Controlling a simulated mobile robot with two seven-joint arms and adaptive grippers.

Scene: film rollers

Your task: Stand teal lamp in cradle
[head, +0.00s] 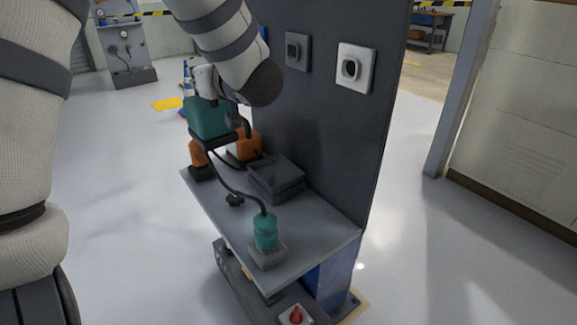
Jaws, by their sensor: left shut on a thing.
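My left gripper (205,82) is shut at the top of a boxy teal body (208,118), which appears to be part of the teal lamp. My wrist partly hides its grip. The body is above the grey shelf (305,252), over its far end. A black cable (236,193) curves from below it to a small teal cylinder (265,232) near the shelf's front. The cylinder stands upright on a grey block (267,254), which may be the cradle. I cannot tell how deep it sits. My right gripper is out of view.
Two orange units stand behind, one at the left (198,152) and one nearer the panel (248,147). A dark box (276,180) lies on the shelf against the tall dark panel (325,120). A red knob (296,314) is below the shelf. Floor is clear at left.

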